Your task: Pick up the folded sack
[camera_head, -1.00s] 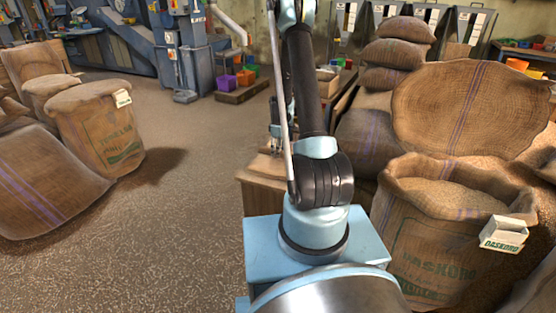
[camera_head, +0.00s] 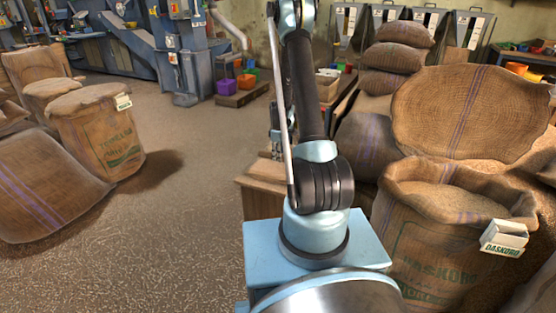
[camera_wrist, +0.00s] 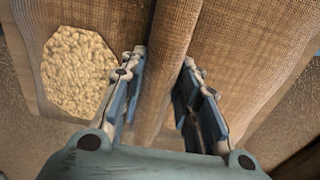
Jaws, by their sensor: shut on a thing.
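In the wrist view, a brown woven fold (camera_wrist: 168,55), which looks like the folded sack, stands between the two fingers of my gripper (camera_wrist: 160,78). My gripper is shut on it, with a finger on each side; the fingers are still well apart because the fold is thick. The fold runs up out of the picture, so its full shape is hidden. In the head view my arm hides the gripper's fingertips and most of what they hold.
A sack opening with pale grain (camera_wrist: 78,72) lies left of the fingers in the wrist view. A wooden box (camera_head: 262,192) stands beside my arm. Floor (camera_head: 190,230) is clear to the left.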

